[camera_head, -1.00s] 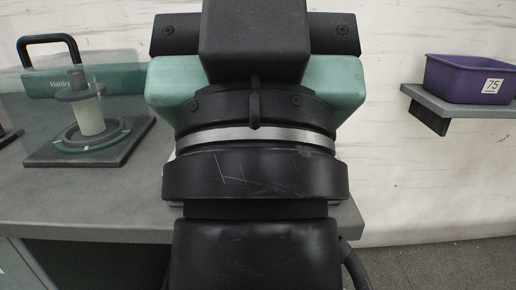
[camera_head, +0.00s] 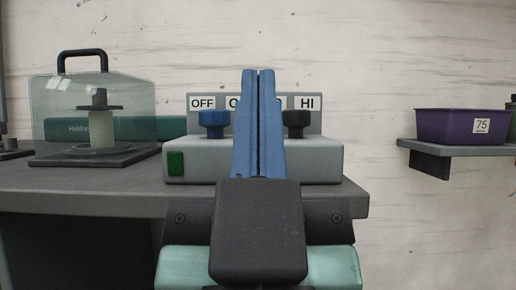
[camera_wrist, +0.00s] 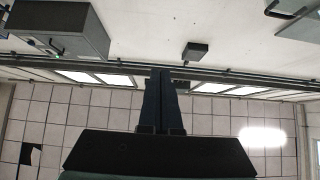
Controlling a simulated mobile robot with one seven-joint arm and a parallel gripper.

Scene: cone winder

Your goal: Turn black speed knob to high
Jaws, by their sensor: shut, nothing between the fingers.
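The black speed knob (camera_head: 296,121) stands on the right of a grey control box (camera_head: 310,160), in front of a label plate reading HI at its right end. Its pointer direction cannot be made out. A blue knob (camera_head: 213,122) stands on the left under OFF. My gripper (camera_head: 258,73) points upward between the knobs in the picture, its two blue fingers shut together and empty. The fingers hide the middle labels and appear apart from the black knob, left of it. In the wrist view my gripper (camera_wrist: 160,72) faces ceiling and wall; neither knob shows there.
A green button (camera_head: 175,163) is on the box front. A clear cover with a black handle (camera_head: 82,55) encloses a spool (camera_head: 101,127) at left on the grey bench (camera_head: 80,178). A purple bin (camera_head: 450,126) sits on a wall shelf at right.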

